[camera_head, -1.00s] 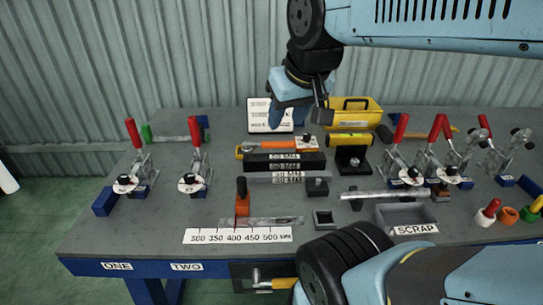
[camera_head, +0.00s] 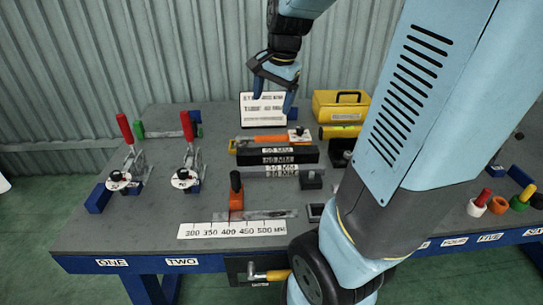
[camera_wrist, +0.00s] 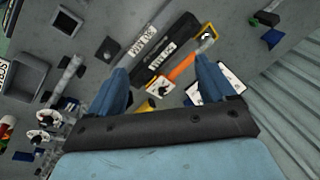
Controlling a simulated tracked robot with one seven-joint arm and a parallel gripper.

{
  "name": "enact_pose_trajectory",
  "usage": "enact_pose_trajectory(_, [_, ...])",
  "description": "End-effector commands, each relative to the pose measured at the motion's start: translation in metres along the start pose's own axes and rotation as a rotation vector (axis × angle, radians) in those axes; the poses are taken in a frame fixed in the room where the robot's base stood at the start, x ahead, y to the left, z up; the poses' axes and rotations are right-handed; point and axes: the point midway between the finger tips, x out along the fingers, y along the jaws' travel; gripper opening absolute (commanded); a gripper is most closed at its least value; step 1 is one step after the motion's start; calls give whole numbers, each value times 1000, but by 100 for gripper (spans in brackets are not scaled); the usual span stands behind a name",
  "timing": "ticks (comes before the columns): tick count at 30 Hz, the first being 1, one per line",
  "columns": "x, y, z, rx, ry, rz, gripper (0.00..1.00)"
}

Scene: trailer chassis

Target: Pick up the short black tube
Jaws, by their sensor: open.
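Black tube stock with white 50 MM labels (camera_head: 277,158) lies near the middle of the bench, in front of an orange-handled tool (camera_head: 262,140). I cannot tell which black piece is the short tube. The black tube stock (camera_wrist: 182,33) also shows in the wrist view, above and between my fingers. My gripper (camera_head: 273,98) is open and empty, pointing down. It is above the back of the bench, in front of the white sign (camera_head: 262,107) in the picture. In the wrist view its two blue fingers (camera_wrist: 163,66) are spread apart, touching nothing.
Red-handled clamps (camera_head: 190,150) stand at the left. A yellow case (camera_head: 340,104) sits at the back. A measuring scale (camera_head: 232,230) lies along the front. My arm hides much of the bench's right side. The left front corner is clear.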

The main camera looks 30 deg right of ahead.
Motion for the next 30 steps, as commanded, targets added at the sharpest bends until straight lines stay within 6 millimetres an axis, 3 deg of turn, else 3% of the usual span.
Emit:
enact_pose_trajectory(7, [58, -16, -50, 369, -27, 94, 83])
enact_pose_trajectory(16, [130, -18, -102, 777, 6, 205, 83])
enact_pose_trajectory(22, [158, -15, -120, 931, 35, 246, 83])
enact_pose_trajectory(30, [184, -9, -123, 975, 45, 260, 83])
